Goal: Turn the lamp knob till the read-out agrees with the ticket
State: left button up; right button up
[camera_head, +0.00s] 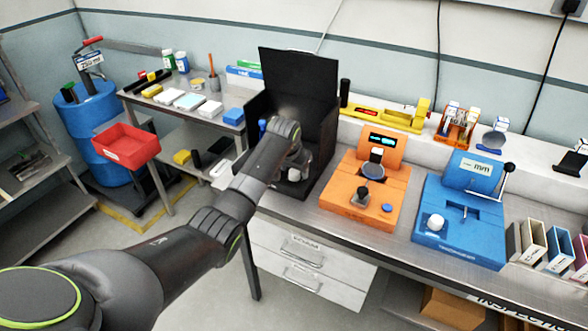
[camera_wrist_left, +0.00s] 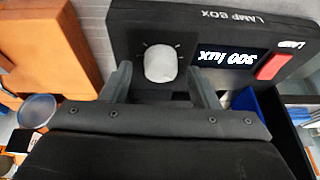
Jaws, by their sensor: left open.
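The black lamp box (camera_head: 298,85) stands open on the bench, left of the orange device. In the left wrist view its panel (camera_wrist_left: 185,20) shows upside down, with a white knob (camera_wrist_left: 160,63), a lit read-out (camera_wrist_left: 228,58) that seems to say 300 lux, and a red switch (camera_wrist_left: 273,67). My left gripper (camera_wrist_left: 161,88) is open, with one finger at each side of the knob and gaps showing beside it. In the head view my left arm hides much of the box's front. I cannot make out a ticket in either view. My right gripper is not in view.
An orange device (camera_head: 367,180) and a blue gauge (camera_head: 460,215) stand to the right on the bench. A side table (camera_head: 150,100) with small boxes and bottles is behind left. A red bin (camera_head: 125,146) and a blue drum (camera_head: 88,115) stand at the left.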

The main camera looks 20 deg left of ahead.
pick_arm(q)
jog(key=shift+w+f, duration=0.1)
jog(key=shift+f, duration=0.2)
jog(key=c, duration=1)
jog(key=shift+r+m, duration=0.1)
jog(key=shift+m, duration=0.2)
